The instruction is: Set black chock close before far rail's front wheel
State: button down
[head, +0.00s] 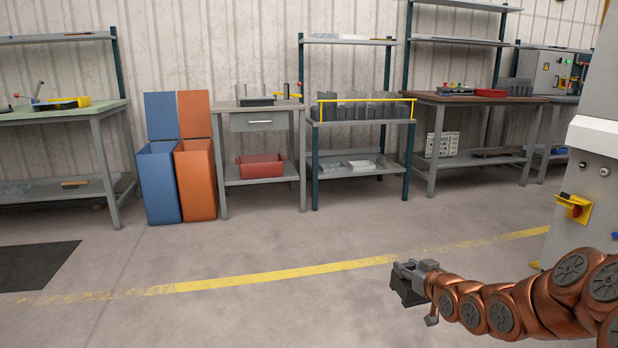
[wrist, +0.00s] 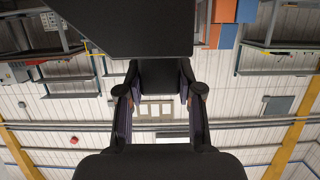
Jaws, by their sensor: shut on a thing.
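My gripper (head: 416,272) is at the end of my copper arm in the lower right of the head view, above the concrete floor near the yellow line. It is shut on a black chock (head: 406,290), a dark block that hangs at its tip. In the wrist view, my gripper's fingers (wrist: 160,86) reach from both sides toward the chock (wrist: 130,28), whose dark face fills the upper middle. Part of the chock is hidden by the fingers. I make out no far rail and no front wheel in either view.
A yellow line (head: 270,276) crosses open floor. Along the wall stand blue (head: 158,184) and orange (head: 195,180) bins, a grey drawer bench (head: 262,122), a rack with a yellow bar (head: 365,100) and a brown-topped bench (head: 480,98). A pale machine (head: 590,185) stands at right. A dark mat (head: 35,266) lies left.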

jog(key=s+a+r+y, duration=0.1)
jog(key=s+a+r, duration=0.2)
jog(key=a+r, duration=0.3)
notch_tip(320, 180, up, 37)
jog(key=a+p, duration=0.1)
jog(key=p, duration=3.7)
jog(key=shift+s+r+n, duration=0.15)
jog(key=shift+s+n, duration=0.05)
jog(key=shift+n, duration=0.2)
jog(key=shift+a, duration=0.1)
